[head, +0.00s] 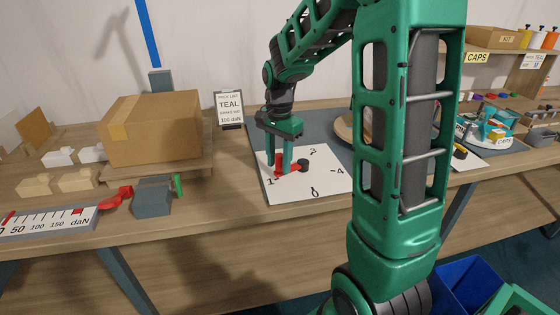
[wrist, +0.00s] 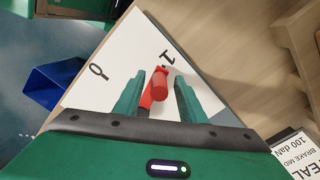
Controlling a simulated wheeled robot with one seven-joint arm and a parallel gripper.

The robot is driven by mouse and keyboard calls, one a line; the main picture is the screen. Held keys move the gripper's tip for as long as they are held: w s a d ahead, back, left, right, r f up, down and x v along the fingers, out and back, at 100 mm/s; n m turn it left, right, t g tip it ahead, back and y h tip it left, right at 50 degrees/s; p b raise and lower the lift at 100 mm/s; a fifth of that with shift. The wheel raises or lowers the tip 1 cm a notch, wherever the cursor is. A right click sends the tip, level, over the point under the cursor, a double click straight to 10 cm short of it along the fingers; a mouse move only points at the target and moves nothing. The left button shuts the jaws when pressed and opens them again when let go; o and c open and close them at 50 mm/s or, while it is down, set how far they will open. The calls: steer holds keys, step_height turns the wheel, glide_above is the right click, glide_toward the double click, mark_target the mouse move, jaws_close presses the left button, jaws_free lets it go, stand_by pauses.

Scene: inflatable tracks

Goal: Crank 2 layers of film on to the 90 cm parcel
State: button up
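A white card (head: 315,178) with 1, 3, 4 and a looped mark lies flat on the bench; it also fills the middle of the wrist view (wrist: 100,62). A red crank with an upright red knob (wrist: 158,86) stands on the card near the 1. A dark round hub (head: 303,165) is at the crank's other end. My gripper (head: 279,157) points down over the crank. Its fingers stand on either side of the knob, with gaps showing in the wrist view (wrist: 159,92). A large brown cardboard parcel (head: 155,128) sits on a low wooden board at the left. I see no film clearly.
A sign reading TEAL (head: 229,106) stands between parcel and card. A daN scale (head: 45,223), a red lever (head: 117,197) and a grey block (head: 153,198) lie along the front left. Pale blocks (head: 78,179) are at the left. A blue bin (head: 465,285) is below the bench.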

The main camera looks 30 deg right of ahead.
steer(key=shift+r, duration=0.45)
step_height(320, 180, up, 10)
steer(key=shift+f, duration=0.1)
steer(key=shift+c, duration=0.6)
